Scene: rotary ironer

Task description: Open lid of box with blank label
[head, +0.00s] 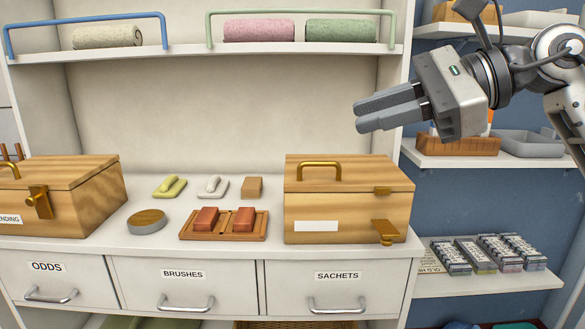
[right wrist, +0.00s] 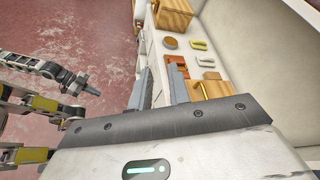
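The wooden box with a blank white label (head: 316,226) stands at the right end of the counter, its lid (head: 345,180) shut. A brass handle (head: 320,165) is on the lid. A brass catch (head: 386,232) sits low on the front right, below a small brass plate on the lid edge. My right gripper (head: 359,116) is open and empty, above and to the right of the box. In the right wrist view its two fingers are apart (right wrist: 162,72), with the box (right wrist: 212,88) partly hidden beyond them. My left gripper (right wrist: 78,84) shows only in that view, its fingers unclear.
Another wooden box (head: 70,185), its label ending in "ENDING", stands at the left. Between the boxes lie brushes, a round tin (head: 147,221) and a wooden tray (head: 250,236) with red blocks. A shelf (head: 200,55) with rails and rolled towels runs above. Drawers are below.

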